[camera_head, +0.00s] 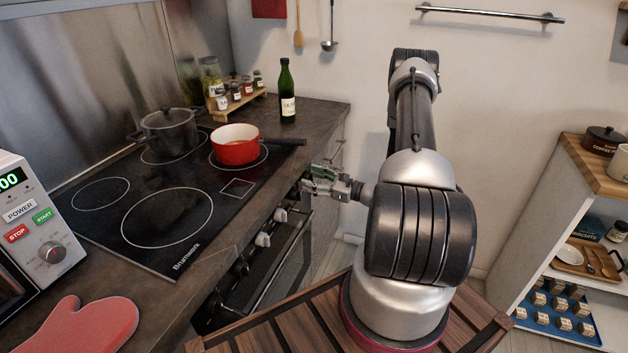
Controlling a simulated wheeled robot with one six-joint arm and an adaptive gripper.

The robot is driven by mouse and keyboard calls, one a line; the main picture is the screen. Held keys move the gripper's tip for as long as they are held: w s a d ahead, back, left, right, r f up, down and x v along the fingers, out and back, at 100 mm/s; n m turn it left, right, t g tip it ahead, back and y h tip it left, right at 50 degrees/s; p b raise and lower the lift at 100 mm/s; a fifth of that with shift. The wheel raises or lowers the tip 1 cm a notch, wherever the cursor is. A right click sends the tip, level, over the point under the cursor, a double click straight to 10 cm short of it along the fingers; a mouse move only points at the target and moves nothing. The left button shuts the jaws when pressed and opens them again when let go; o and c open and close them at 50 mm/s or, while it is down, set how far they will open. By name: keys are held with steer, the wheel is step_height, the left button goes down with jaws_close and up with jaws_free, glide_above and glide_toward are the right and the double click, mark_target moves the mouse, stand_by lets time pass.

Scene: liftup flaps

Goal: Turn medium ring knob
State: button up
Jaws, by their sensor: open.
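The oven front below the counter carries a row of knobs. Two light knobs, a nearer one (263,240) and a farther one (281,214), show clearly, and darker shapes lie closer to me along the row. I cannot tell which knob belongs to the medium ring. My gripper (310,180) is open and empty, at the counter's front edge near the far end of the knob row. Its fingers point left toward the oven front. They hide part of the panel there, and I cannot tell whether they touch anything.
The black cooktop (205,245) bears a dark pot (168,132) and a red saucepan (236,150), whose handle reaches toward the counter edge above my gripper. A bottle (287,92) stands behind. The oven handle (283,258) juts out below the knobs. A shelf (540,225) stands right.

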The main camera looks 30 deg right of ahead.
steer(key=c, duration=1)
steer(key=shift+m, duration=0.3)
steer(key=shift+m+g, duration=0.3)
steer(key=shift+m, duration=2.1)
steer(key=o, duration=1)
steer(key=shift+d, duration=0.1)
